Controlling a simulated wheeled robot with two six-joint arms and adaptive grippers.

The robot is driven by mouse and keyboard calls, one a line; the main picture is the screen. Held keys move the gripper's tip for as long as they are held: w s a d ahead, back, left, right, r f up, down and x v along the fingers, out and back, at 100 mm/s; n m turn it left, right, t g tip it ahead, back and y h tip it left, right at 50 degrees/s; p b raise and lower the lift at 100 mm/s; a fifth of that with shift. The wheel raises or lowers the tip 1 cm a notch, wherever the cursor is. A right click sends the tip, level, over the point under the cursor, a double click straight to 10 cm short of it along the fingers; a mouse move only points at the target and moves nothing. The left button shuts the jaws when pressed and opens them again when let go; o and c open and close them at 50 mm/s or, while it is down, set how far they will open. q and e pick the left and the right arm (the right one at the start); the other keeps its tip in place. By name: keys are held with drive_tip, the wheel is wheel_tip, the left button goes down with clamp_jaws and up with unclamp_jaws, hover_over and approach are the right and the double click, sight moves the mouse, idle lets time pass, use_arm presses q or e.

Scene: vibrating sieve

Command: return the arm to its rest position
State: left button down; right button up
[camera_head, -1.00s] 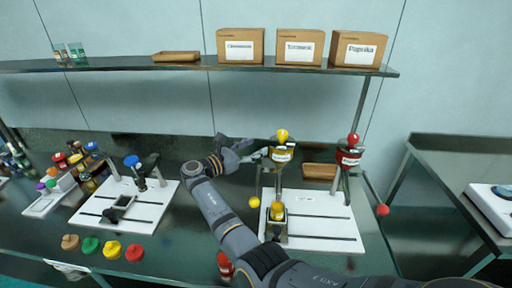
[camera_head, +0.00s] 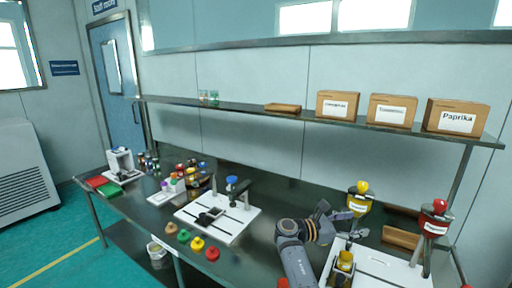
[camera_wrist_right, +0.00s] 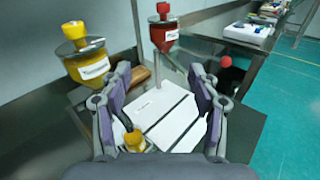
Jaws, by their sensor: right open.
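My right gripper (camera_wrist_right: 162,105) is open and empty in the right wrist view, its two purple-grey fingers spread above a white board (camera_wrist_right: 172,112). In the head view, my right arm rises from the bottom edge and the right gripper (camera_head: 326,220) is left of the yellow-topped hopper (camera_head: 359,198). The yellow hopper (camera_wrist_right: 88,62) is left of the fingers in the wrist view, and a small yellow container (camera_wrist_right: 134,140) shows by the left finger. My left gripper is not in view.
A red hopper (camera_head: 434,217) stands right of the yellow one. A second white board (camera_head: 232,226) with a stand is at left, with several coloured lids (camera_head: 197,243) in front. A shelf (camera_head: 240,108) carrying boxes runs above the bench.

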drive_tip(key=s+d+f+m+y, duration=0.25)
drive_tip(key=s+f+m, duration=0.2)
drive_tip(key=f, duration=0.25)
drive_tip(key=s+d+f+m+g+y, duration=0.1)
drive_tip(key=s+f+m+y, duration=0.2)
drive_tip(key=s+f, duration=0.35)
drive_tip(key=s+d+f+m+y, duration=0.2)
drive_tip(key=s+f+m, duration=0.25)
drive_tip(key=f, duration=0.35)
drive_tip(key=s+a+m+t+y, duration=0.1)
drive_tip(key=s+a+m+y, duration=0.75)
drive_tip(key=s, duration=0.85)
wheel_tip(320, 180, down, 27)
drive_tip(key=s+n+g, duration=0.1)
drive_tip(key=s+n, duration=0.1)
drive_tip(key=s, duration=0.1)
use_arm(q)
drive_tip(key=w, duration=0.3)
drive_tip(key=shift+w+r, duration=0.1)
use_arm(e)
drive_tip(key=s+d+f+g, duration=0.1)
drive_tip(key=s+f, duration=1.3)
drive_tip(key=s, duration=0.3)
drive_tip(key=shift+s+f+m, duration=0.3)
drive_tip(key=shift+f+m, duration=0.05)
drive_tip(key=shift+f, duration=0.05)
